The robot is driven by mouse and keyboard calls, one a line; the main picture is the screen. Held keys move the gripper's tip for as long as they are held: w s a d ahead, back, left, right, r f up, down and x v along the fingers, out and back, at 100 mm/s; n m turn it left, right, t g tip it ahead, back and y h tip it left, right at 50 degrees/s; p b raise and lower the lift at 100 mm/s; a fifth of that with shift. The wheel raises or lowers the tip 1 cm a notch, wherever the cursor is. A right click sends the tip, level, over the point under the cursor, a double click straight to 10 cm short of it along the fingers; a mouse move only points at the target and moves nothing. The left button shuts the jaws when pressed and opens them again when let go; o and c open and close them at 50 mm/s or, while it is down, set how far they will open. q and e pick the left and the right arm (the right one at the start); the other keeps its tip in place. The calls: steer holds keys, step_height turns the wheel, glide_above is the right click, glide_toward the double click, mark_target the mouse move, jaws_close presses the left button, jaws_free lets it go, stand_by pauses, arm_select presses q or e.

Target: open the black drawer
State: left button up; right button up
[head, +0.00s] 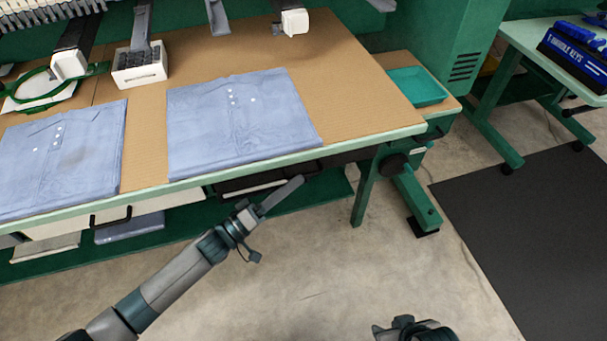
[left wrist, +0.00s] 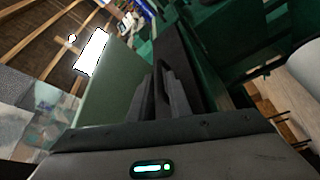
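The black drawer (head: 252,183) hangs under the front edge of the work table, partly hidden by the tabletop. A dark handle (head: 312,169) shows near its right end. My left gripper (head: 296,183) reaches up to the drawer's right part, its fingertips close to the handle; contact is unclear. In the left wrist view, its fingers (left wrist: 168,95) are close together in front of a dark surface. I cannot tell whether they hold the handle. Part of my right gripper (head: 415,330) shows at the bottom edge, low and away from the table; its fingers are unclear.
Two folded blue shirts (head: 235,115) lie on the brown, green-edged table (head: 340,70). A white drawer (head: 75,222) with a black handle (head: 110,217) is further left. A green table leg (head: 366,195) stands to the right. The concrete floor (head: 310,270) in front is clear.

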mark_target(304, 175)
arm_select(q)
steer(key=shift+x, duration=2)
jaws_close()
